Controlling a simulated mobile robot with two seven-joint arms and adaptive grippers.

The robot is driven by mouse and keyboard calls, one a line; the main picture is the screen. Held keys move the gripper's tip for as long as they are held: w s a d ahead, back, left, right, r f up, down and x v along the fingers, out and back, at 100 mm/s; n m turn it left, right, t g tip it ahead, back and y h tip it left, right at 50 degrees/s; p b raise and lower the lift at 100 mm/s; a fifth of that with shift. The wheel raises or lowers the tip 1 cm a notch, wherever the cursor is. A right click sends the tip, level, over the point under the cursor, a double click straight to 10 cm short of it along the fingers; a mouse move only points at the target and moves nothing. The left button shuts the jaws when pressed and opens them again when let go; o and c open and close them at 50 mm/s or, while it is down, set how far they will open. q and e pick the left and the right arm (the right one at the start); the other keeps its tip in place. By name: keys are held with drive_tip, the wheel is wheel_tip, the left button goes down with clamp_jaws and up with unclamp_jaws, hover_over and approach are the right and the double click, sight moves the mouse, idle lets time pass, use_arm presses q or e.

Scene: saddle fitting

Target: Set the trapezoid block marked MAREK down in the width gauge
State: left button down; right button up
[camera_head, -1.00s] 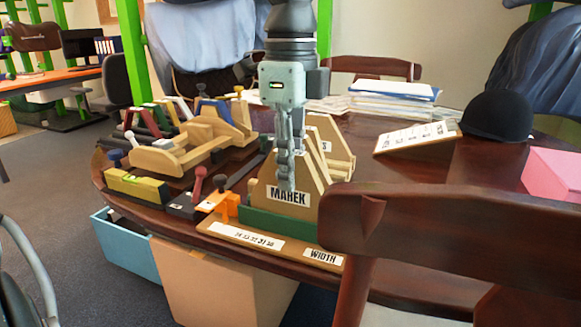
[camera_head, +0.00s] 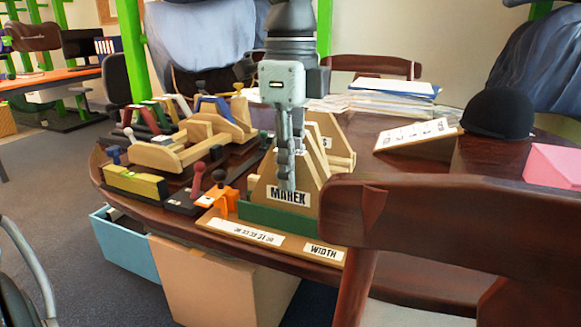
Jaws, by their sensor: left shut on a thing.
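The wooden trapezoid block marked MAREK (camera_head: 263,190) stands upright at the width gauge (camera_head: 222,226), behind the gauge's green front wall (camera_head: 285,220). The gauge has a wooden base with a number strip, a WIDTH label and an orange slider (camera_head: 222,199). My left gripper (camera_head: 288,178) points down from above and is shut on the MAREK block, with its fingers over the front face. The block's lower edge is hidden behind the green wall, so I cannot tell whether it touches the base. My right gripper is not in view.
Another wooden block (camera_head: 338,150) stands just behind. A wooden jig (camera_head: 190,143) and a yellow level (camera_head: 135,184) are to the left. A dark chair (camera_head: 450,235) blocks the front right. A sign board (camera_head: 415,134), black hat (camera_head: 498,114) and pink box (camera_head: 555,175) are at right.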

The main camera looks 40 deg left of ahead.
use_arm(q)
drive_tip(key=shift+b, duration=0.3)
idle(0.6)
idle(0.4)
drive_tip(key=c, duration=1)
unclamp_jaws()
drive_tip(key=shift+r, duration=0.1)
drive_tip(key=shift+r+p, duration=1.5)
drive_tip(key=shift+r, duration=0.9)
drive_tip(key=shift+r+p, duration=0.75)
drive_tip(key=shift+r, duration=0.75)
